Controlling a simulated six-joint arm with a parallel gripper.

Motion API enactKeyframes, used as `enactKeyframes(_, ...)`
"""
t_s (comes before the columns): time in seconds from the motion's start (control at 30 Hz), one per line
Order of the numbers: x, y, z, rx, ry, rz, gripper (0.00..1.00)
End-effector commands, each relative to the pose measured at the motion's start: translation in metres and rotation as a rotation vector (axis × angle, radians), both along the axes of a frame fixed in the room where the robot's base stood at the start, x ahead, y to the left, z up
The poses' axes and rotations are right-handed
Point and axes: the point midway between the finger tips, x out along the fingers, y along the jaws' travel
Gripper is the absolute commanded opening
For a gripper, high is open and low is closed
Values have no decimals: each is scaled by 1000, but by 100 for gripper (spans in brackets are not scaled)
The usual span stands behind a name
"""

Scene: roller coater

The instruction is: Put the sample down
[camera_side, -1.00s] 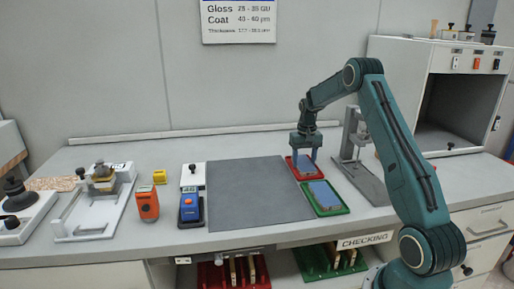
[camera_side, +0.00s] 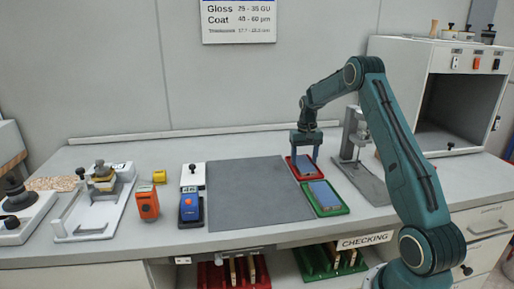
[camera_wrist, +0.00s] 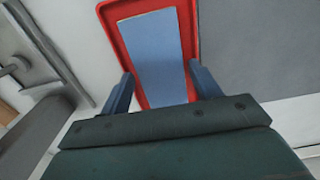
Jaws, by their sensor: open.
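My gripper (camera_side: 305,153) is open over the red tray (camera_side: 293,173) at the right of the grey mat. In the wrist view, its two fingers (camera_wrist: 162,92) stand on either side of a flat blue-grey sample (camera_wrist: 154,50). The sample lies inside the red tray (camera_wrist: 112,32), which shows as a red rim around it. Gaps show between the fingers and the sample in that view. The sample's near end is hidden behind the gripper body. A second blue-grey sample (camera_side: 323,193) lies in the green tray (camera_side: 341,209), just in front of the red one.
The grey mat (camera_side: 245,200) is bare. A stand with a column (camera_side: 352,140) is close right of my gripper. Orange (camera_side: 148,205) and blue (camera_side: 190,208) gauges stand left of the mat. A white open cabinet (camera_side: 450,60) stands at the back right.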

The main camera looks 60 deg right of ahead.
Motion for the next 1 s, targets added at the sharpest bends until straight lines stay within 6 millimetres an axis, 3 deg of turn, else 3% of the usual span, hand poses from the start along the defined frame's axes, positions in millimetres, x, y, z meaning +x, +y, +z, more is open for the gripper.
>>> enactKeyframes(0.6,0,-1,92,-3,-3,0,63)
enactKeyframes(0.8,0,0,108,-2,-2,0,63)
enactKeyframes(1.0,0,0,111,-1,-1,0,63)
